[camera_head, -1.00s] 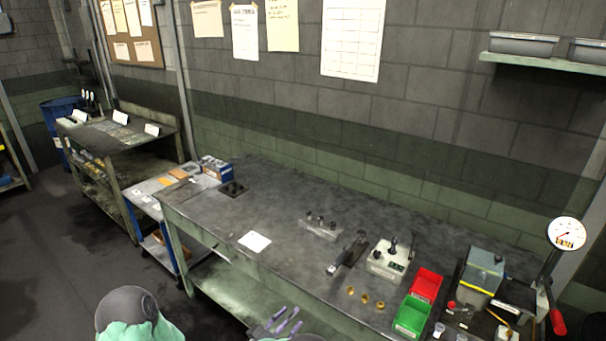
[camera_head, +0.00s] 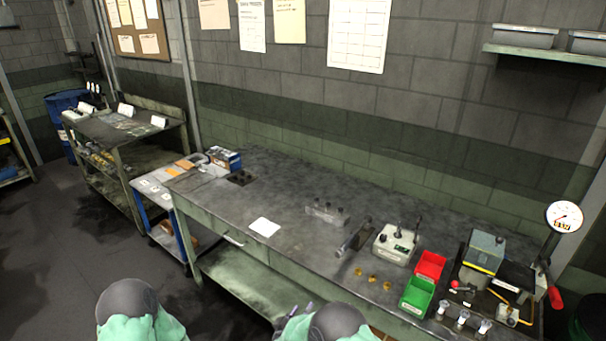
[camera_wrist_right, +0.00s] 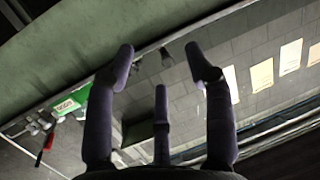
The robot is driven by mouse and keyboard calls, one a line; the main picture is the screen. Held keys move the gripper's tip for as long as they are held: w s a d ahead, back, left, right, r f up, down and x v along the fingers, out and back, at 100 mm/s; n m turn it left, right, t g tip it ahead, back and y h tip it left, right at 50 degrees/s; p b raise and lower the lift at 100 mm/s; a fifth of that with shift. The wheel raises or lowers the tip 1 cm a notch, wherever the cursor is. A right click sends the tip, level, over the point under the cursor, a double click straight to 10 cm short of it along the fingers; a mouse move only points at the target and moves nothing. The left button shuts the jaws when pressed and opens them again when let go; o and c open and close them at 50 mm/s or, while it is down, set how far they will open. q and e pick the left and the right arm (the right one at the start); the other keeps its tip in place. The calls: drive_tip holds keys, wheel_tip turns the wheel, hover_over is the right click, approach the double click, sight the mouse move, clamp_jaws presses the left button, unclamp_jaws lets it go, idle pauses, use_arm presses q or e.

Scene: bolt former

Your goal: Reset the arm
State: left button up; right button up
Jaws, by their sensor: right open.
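My right gripper (camera_head: 293,313) is low in the head view, in front of the workbench's front edge. Only its fingertips show there; my arm hides the rest. In the right wrist view my right gripper (camera_wrist_right: 164,68) has its dark fingers spread apart, open, with nothing between them. My right arm (camera_head: 338,322) shows as a grey round joint with a green cover at the bottom edge. My left arm (camera_head: 127,303) shows at the bottom left; its gripper is out of view.
The workbench (camera_head: 290,190) carries a red bin (camera_head: 430,264), a green bin (camera_head: 417,296), a grey control box (camera_head: 394,244), brass pieces (camera_head: 372,278), a white card (camera_head: 264,227) and a gauge (camera_head: 564,216). A blue cart (camera_head: 182,242) adjoins its left end. The bench's middle is mostly clear.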

drive_tip(key=s+d+f+n+g+y, duration=0.1)
drive_tip(key=s+d+f+g+y, duration=0.25)
drive_tip(key=f, duration=0.35)
drive_tip(key=s+d+f+g+y, duration=0.3)
drive_tip(key=s+d+f, duration=0.1)
drive_tip(key=s+f, duration=0.15)
drive_tip(key=s+d+f+g+y, duration=0.1)
drive_tip(key=s+g+y, duration=0.1)
drive_tip(key=s, duration=0.9)
drive_tip(key=s+d+f+g+y, duration=0.1)
drive_tip(key=s+g, duration=0.4)
drive_tip(key=s, duration=0.6)
drive_tip(key=shift+s+d+f+y, duration=0.15)
drive_tip(key=shift+s+f+y, duration=0.1)
drive_tip(key=shift+y, duration=0.1)
